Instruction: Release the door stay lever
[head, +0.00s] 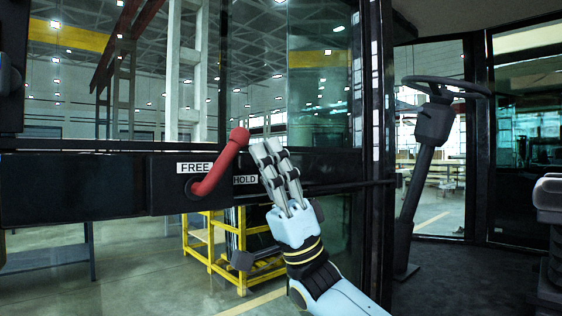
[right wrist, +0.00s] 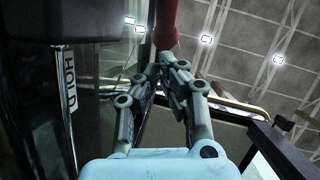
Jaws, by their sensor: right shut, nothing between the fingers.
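The red door stay lever (head: 219,166) is on a black bar across the door. It tilts up to the right from its lower end, and its round knob is at the top. A white FREE label (head: 195,168) lies left of the lever and a HOLD label (head: 245,180) right of it, partly hidden. My right gripper (head: 264,148) is shut and empty, its fingertips just right of the knob. In the right wrist view the red lever (right wrist: 166,25) is just beyond the fingertips (right wrist: 172,60); I cannot tell whether they touch. My left gripper is not in view.
The black door bar (head: 100,185) runs across the left, with glass above it. A dark upright post (head: 378,130) stands right of my gripper. A steering wheel column (head: 428,150) is farther right. A yellow rack (head: 225,255) stands on the floor below.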

